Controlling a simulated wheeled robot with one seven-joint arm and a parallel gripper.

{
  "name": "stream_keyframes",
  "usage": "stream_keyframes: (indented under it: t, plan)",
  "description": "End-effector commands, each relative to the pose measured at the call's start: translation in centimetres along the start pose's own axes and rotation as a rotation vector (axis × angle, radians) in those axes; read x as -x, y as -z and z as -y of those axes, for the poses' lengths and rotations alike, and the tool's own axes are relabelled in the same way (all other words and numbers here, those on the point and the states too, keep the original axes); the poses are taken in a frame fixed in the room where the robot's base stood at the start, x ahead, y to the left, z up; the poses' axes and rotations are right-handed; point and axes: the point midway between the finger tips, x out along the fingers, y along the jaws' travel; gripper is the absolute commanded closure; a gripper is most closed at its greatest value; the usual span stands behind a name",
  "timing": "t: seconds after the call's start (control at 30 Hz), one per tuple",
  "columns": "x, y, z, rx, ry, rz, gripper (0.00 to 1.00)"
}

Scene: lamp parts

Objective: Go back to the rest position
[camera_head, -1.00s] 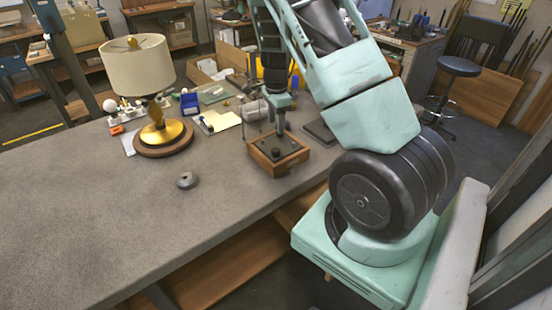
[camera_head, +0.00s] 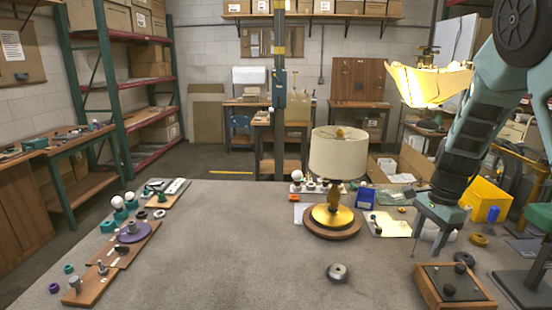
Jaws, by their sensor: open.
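My gripper (camera_head: 430,246) hangs pointing down at the right of the bench, behind and left of a wooden box with a dark top (camera_head: 458,284). Its fingers look empty and apart. My arm comes in from the upper right. An assembled lamp with a cream shade (camera_head: 339,153) and brass base (camera_head: 334,215) on a round wooden foot stands upright on the bench, left of my gripper and apart from it.
A grey metal ring (camera_head: 338,273) lies on the bench front. Wooden boards with small parts (camera_head: 113,262) lie at left. A blue bin (camera_head: 366,198), yellow box (camera_head: 486,199) and a yellow-shaded lamp (camera_head: 430,84) are at right. The bench middle is clear.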

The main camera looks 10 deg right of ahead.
Motion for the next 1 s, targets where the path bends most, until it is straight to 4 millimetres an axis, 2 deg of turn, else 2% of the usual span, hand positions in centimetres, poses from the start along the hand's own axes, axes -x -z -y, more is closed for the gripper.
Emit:
stream_keyframes:
  t: [0.03, 0.13, 0.2, 0.27, 0.3, 0.43, 0.5, 0.6, 0.7, 0.8, 1.0]
  plan:
    - [0.0, -4.2, -0.2, 0.154, 0.001, 0.025, 0.47]
    - [0.3, -11.4, -1.8, 0.464, -0.001, 0.061, 0.47]
    - [0.6, -16.2, -3.6, 0.694, -0.003, 0.078, 0.47]
    - [0.8, -20.0, -5.8, 0.903, -0.004, 0.087, 0.47]
    - [1.0, -22.4, -7.5, 1.046, -0.005, 0.089, 0.47]
    - [1.3, -28.3, -13.9, 1.518, -0.014, 0.075, 0.47]
    - [1.2, -30.2, -17.3, 1.75, -0.022, 0.056, 0.47]
    - [1.1, -31.5, -21.1, 2.016, -0.037, 0.022, 0.47]
    - [1.0, -32.0, -23.3, 2.181, -0.05, -0.005, 0.47]
    - [0.9, -32.1, -24.2, 2.246, -0.057, -0.017, 0.47]
    - [1.0, -32.1, -24.2, 2.248, -0.058, -0.017, 0.47]
